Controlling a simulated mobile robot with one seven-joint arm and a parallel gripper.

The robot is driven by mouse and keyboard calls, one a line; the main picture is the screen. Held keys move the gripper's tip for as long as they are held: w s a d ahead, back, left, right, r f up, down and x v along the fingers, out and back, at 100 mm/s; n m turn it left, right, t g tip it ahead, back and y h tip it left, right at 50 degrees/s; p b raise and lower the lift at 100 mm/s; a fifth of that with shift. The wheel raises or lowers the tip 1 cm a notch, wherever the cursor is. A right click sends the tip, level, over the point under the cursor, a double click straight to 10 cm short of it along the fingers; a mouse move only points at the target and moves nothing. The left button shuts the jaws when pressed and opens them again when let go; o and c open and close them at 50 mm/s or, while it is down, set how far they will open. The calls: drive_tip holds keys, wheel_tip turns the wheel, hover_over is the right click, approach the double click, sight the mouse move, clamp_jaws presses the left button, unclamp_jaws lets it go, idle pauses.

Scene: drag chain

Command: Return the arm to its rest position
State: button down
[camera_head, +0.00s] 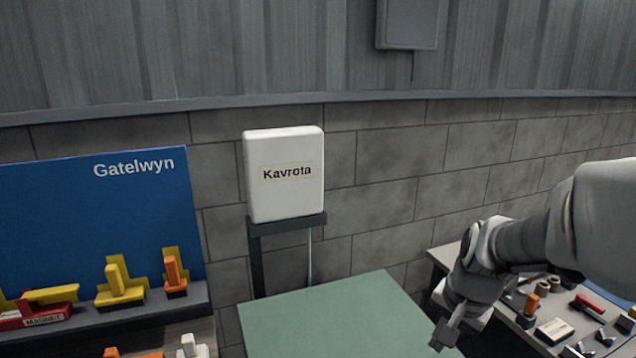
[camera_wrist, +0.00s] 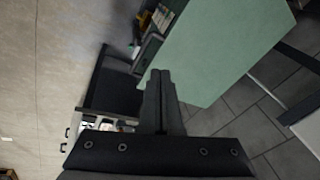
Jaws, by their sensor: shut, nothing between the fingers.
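My gripper (camera_head: 437,346) hangs at the lower right in the head view, at the end of my arm, which reaches in from the right edge. Its fingers are together and hold nothing. In the wrist view the shut fingers (camera_wrist: 160,76) point up the middle of the picture, over the near part of a green tabletop (camera_wrist: 225,45). In the head view the gripper is beside the right edge of that green tabletop (camera_head: 320,320), apart from the other things around it.
A side table (camera_head: 505,318) with several small tools and parts stands behind my arm at right. A blue board (camera_head: 95,215) with a shelf of yellow and orange pieces stands at left. A white box labelled Kavrota (camera_head: 285,195) stands behind the green top, which looks bare.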

drive_tip(key=s+a+r+n+t, duration=0.1)
drive_tip(key=s+a+r+n, duration=0.2)
drive_tip(key=s, duration=0.4)
drive_tip(key=s+a+r+n+t, duration=0.1)
drive_tip(key=s+a+r+n, duration=0.3)
drive_tip(key=s+r+n, duration=0.1)
drive_tip(key=shift+s+r+n+t, duration=0.35)
drive_tip(key=shift+s+r, duration=0.25)
drive_tip(key=shift+s, duration=0.25)
